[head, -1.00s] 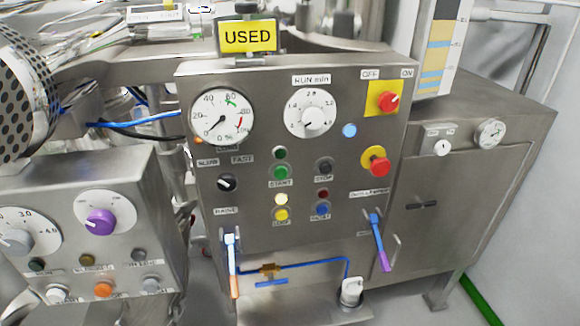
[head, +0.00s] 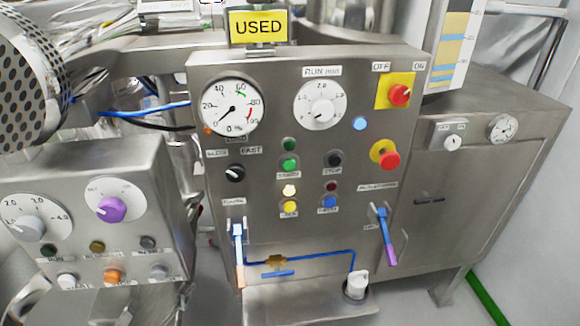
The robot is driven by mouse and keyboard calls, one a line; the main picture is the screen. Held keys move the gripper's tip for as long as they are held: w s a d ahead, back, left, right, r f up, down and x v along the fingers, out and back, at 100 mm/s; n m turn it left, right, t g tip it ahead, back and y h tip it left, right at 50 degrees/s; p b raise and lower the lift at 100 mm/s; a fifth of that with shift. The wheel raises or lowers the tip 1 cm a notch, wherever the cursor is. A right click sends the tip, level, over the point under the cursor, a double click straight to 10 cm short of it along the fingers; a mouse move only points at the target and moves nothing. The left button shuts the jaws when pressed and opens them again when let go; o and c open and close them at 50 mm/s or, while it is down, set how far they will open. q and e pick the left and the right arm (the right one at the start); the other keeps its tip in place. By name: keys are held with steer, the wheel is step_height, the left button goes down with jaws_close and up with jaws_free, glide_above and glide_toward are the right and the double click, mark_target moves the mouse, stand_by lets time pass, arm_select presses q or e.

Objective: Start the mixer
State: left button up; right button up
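The mixer's steel control panel (head: 300,230) fills the middle of the head view. The green START button (head: 289,164) has a dark green lamp (head: 289,144) above it. The black STOP button (head: 333,159) is to its right. The SLOW/FAST selector (head: 235,173) is at the left. The RUN min dial (head: 320,104) and a round percent gauge (head: 233,106) sit higher. The red OFF/ON switch (head: 399,95) is on a yellow plate. A red emergency button (head: 389,160) is below it. Neither gripper shows.
A second panel (head: 90,220) with a purple knob (head: 111,210) stands at the left. A yellow USED sign (head: 258,27) is on top. Two levers, left (head: 238,255) and right (head: 385,236), stick out low on the mixer panel. A steel cabinet (head: 450,190) is at the right.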

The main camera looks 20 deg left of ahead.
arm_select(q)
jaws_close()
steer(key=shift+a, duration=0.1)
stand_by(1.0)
